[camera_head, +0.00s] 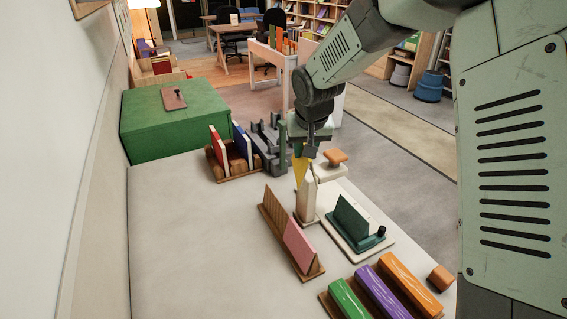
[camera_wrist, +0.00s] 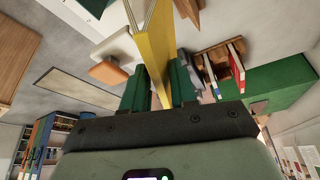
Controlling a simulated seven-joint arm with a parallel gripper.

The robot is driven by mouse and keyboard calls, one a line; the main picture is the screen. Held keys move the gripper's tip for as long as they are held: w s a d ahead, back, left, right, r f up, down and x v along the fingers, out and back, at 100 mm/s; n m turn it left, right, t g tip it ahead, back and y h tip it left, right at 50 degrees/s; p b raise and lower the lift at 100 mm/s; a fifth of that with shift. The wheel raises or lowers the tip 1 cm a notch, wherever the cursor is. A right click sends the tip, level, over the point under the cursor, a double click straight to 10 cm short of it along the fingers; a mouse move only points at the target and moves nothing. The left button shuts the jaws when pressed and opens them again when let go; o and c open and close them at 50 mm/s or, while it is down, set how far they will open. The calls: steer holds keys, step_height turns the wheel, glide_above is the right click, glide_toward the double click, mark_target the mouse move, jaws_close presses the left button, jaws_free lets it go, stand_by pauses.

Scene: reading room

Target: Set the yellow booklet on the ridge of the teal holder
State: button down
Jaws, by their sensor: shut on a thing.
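My gripper (camera_head: 303,150) is over the far right part of the pale table, shut on the yellow booklet (camera_head: 299,170). In the wrist view the booklet (camera_wrist: 153,45) stands on edge between the two green fingers, with its pale page edges showing. The teal holder (camera_head: 352,222) stands to the right of and nearer than the booklet, on a pale base with a dark knob at its right end. The booklet is apart from the holder. A pale upright piece (camera_head: 307,197) shows just below the booklet, and I cannot tell whether they touch.
A wooden rack (camera_head: 313,268) with a pink booklet stands left of the holder. Green, purple and orange pieces (camera_head: 375,290) lie at front right. A book rack (camera_head: 232,173) and grey stand are behind. An orange-topped pale block (camera_head: 335,157) is close right of my gripper. The table's left is clear.

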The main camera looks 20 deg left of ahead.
steer(key=s+d+r+m+h, duration=0.3)
steer(key=d+r+m, duration=0.5)
steer(key=d+r, duration=1.6)
steer(key=shift+w+a+f+n+g+y, duration=0.15)
steer(key=shift+w+a+f+n+y, duration=1.25)
steer(key=shift+f, duration=4.4)
steer(key=shift+w+a+f+n+g+y, duration=0.15)
steer(key=shift+w+a+f+n, duration=0.5)
steer(key=shift+a+f+n, duration=3.35)
steer(key=shift+w+d+f+n+g+y, duration=0.2)
steer(key=shift+w+d+f+n+y, duration=0.65)
steer(key=shift+f, duration=6.7)
steer(key=shift+w+a+f, duration=0.1)
steer(key=shift+a+f, duration=0.15)
steer(key=shift+f, duration=0.35)
steer(key=shift+f, duration=1.35)
steer(key=shift+f, duration=0.15)
steer(key=shift+f, duration=1.1)
